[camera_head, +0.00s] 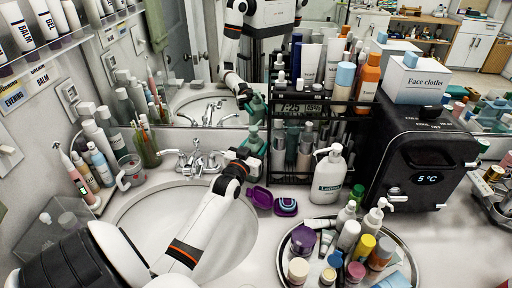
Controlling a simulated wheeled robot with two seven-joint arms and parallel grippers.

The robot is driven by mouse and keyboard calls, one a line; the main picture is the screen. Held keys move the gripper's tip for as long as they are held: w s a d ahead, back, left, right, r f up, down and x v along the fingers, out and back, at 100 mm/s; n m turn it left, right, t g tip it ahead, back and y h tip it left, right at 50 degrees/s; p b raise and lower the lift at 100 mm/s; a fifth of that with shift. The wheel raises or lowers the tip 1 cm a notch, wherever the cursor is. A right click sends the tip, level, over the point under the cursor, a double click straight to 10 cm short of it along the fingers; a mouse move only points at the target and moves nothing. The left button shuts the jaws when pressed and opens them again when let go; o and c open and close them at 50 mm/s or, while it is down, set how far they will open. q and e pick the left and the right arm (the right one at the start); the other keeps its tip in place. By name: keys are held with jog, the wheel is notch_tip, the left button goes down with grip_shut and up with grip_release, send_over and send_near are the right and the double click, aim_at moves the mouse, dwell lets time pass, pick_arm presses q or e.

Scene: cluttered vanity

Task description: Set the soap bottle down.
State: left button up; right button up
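My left arm reaches up from the lower left across the sink, and my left gripper (250,155) is at the sink's back right rim. It is around a small teal-green bottle, the soap bottle (253,141), which appears upright. The fingers and the bottle's lower part are mostly hidden by the gripper body, so I cannot tell whether its base touches the counter. The mirror also shows the gripper with the green bottle. My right gripper is not in view.
The sink (140,215) is below my arm. Purple open compact (261,197), white pump bottle (328,178) and black shelf rack (292,160) stand close to the right. A round tray (285,262) holds several bottles. The faucet (197,160) is just left of the gripper.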

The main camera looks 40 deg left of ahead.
pick_arm(q)
jog(key=o, duration=0.3)
jog(key=shift+s+r, duration=0.1)
jog(key=shift+s, duration=0.15)
jog(key=shift+s+d+r, duration=0.1)
jog(key=shift+s+d+p, duration=0.1)
jog(key=shift+s+p, duration=0.2)
jog(key=shift+p, duration=0.15)
jog(key=p+v, duration=0.4)
jog(key=v, duration=0.7)
jog(key=shift+s+p, duration=0.1)
jog(key=shift+p, duration=0.3)
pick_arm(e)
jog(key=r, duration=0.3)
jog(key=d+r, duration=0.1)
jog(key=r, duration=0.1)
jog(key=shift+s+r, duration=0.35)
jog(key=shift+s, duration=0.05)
